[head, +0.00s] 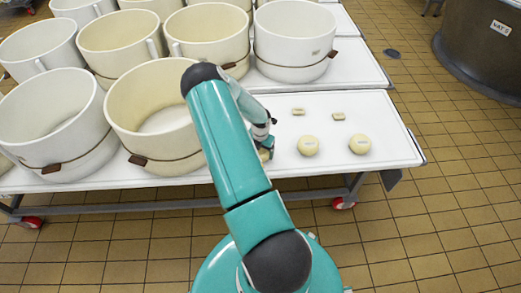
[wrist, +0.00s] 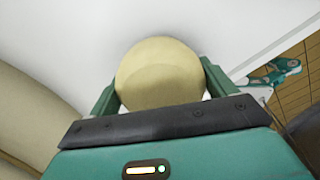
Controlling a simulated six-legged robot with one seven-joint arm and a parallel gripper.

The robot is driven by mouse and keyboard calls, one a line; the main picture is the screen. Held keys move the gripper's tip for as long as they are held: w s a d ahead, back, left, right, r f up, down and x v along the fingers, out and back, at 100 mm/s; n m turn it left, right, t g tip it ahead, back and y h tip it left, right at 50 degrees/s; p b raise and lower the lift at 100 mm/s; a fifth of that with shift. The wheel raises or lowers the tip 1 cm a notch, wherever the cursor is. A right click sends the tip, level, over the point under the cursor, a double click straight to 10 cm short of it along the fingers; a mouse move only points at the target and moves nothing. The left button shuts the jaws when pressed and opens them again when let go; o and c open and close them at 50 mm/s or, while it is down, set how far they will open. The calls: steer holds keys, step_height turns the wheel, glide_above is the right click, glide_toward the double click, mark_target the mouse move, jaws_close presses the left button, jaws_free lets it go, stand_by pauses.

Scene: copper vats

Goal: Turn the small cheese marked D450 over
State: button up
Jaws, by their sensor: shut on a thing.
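A small round yellow cheese (wrist: 160,72) sits between the two fingers of my gripper (wrist: 160,85) in the wrist view, and the gripper is shut on it. No marking shows on the part of the cheese facing the wrist camera, so I cannot read D450 on it. In the head view my arm mostly hides the gripper (head: 267,148), and only a sliver of the held cheese (head: 264,155) shows at the white table's (head: 385,105) front part. I cannot tell whether it touches the table.
Two other round cheeses, one (head: 308,146) nearer and one (head: 359,144) farther right, lie on the table with small labels. Two small flat pieces (head: 298,111) (head: 339,116) lie behind them. Large cream tubs (head: 165,115) crowd the left. A dark vat (head: 480,50) stands at right.

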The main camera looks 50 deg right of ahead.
steer(key=shift+f, duration=0.4)
stand_by(0.3)
steer(key=o, duration=1.3)
steer(key=shift+r, duration=0.15)
step_height(320, 180, up, 14)
steer(key=shift+f, duration=0.2)
steer(key=shift+s, duration=0.1)
